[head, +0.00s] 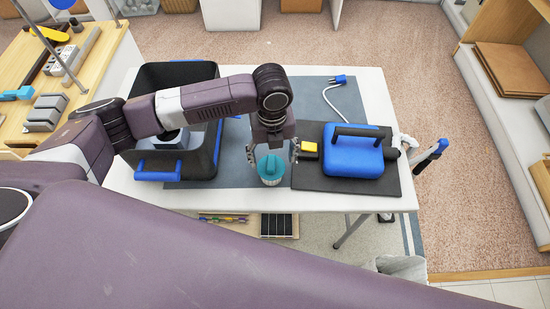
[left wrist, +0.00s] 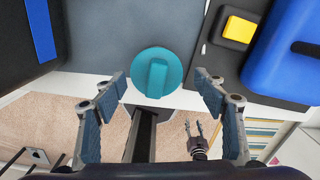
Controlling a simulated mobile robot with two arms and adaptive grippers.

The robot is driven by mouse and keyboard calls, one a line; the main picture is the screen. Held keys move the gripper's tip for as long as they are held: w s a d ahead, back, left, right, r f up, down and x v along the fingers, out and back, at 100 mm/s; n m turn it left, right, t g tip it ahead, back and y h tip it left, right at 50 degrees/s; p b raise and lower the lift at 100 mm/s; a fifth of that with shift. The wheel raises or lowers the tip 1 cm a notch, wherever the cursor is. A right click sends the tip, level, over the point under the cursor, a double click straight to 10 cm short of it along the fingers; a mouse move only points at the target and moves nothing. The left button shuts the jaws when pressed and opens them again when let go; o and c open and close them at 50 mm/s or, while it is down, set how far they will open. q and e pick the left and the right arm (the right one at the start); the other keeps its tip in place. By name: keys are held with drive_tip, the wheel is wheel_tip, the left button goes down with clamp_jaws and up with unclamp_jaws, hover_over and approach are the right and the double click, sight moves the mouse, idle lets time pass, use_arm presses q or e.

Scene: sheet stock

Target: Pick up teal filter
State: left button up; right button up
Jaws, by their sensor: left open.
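The teal filter (head: 271,171), a round canister with a teal lid and a raised grip bar, stands upright near the front edge of the table. Its lid (left wrist: 157,73) shows from above in the left wrist view. My left gripper (head: 272,158) points down over it with its fingers apart, one on each side of the lid. In the left wrist view the open fingers (left wrist: 163,92) hold nothing, and the lid lies slightly beyond the line between their tips. My right gripper (left wrist: 194,124) shows small and low in the left wrist view, its fingers apart and empty.
A black bin with blue handles (head: 205,160) stands left of the filter. To the right, a blue case (head: 352,152) and a yellow-topped block (head: 309,148) sit on a dark mat (head: 310,178). A cable with a blue plug (head: 338,80) lies behind.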

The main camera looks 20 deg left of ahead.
sight(271, 164)
use_arm(q)
drive_tip(key=f+p, duration=0.1)
drive_tip(key=f, duration=0.1)
drive_tip(key=s+f, duration=0.1)
drive_tip(key=shift+s+a+f+p, duration=0.1)
drive_tip(key=shift+a+f+p, duration=0.05)
drive_tip(key=shift+f+p, duration=0.25)
drive_tip(key=shift+w+f, duration=0.2)
drive_tip(key=shift+f, duration=1.05)
drive_tip(key=shift+w+f, duration=0.1)
drive_tip(key=shift+f, duration=0.2)
drive_tip(key=c, duration=1.1)
drive_tip(key=shift+o, duration=0.2)
use_arm(e)
drive_tip(key=s+r, duration=0.2)
drive_tip(key=s, duration=0.1)
drive_tip(key=shift+s+a+r, duration=0.1)
drive_tip(key=shift+s+r, duration=0.05)
drive_tip(key=shift+s, duration=0.05)
